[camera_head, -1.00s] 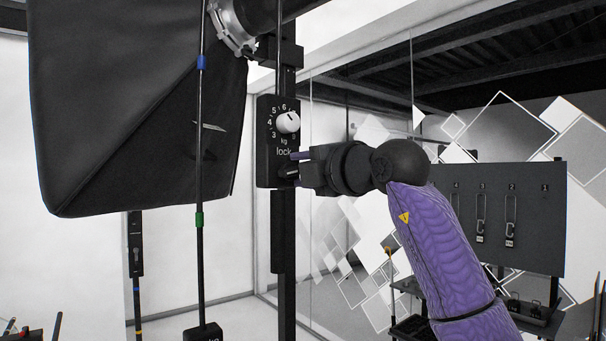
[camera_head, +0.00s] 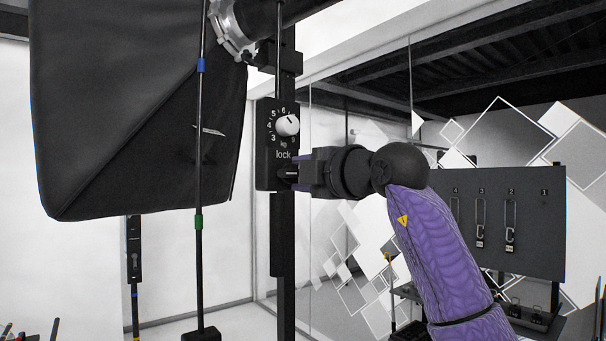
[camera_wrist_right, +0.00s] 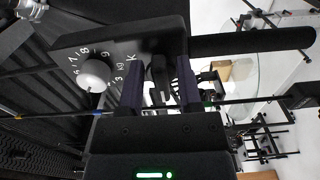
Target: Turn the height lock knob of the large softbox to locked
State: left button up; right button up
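The large softbox (camera_head: 120,110) is a big black box at the left of the head view. Its dark stand carries a control box (camera_head: 266,150) with a white numbered dial (camera_head: 287,125) and the word "lock" below it. The dark lock knob (camera_wrist_right: 158,75) shows in the right wrist view between the fingers of my right gripper (camera_wrist_right: 160,85). The fingers stand either side of it, with a visible gap beside it. In the head view my right gripper (camera_head: 292,174) is at the box below the word "lock", hiding most of the knob. My left gripper is not in view.
A thin pole (camera_head: 199,250) with blue and green bands stands in front of the softbox. A dark board (camera_head: 525,220) with hanging clips stands at the right. Room shows between the stand and the board, behind my right arm.

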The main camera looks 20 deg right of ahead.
jog(key=shift+o, duration=0.4)
jog(key=shift+d, duration=0.1)
jog(key=b+v, duration=0.4)
jog(key=v, duration=0.6)
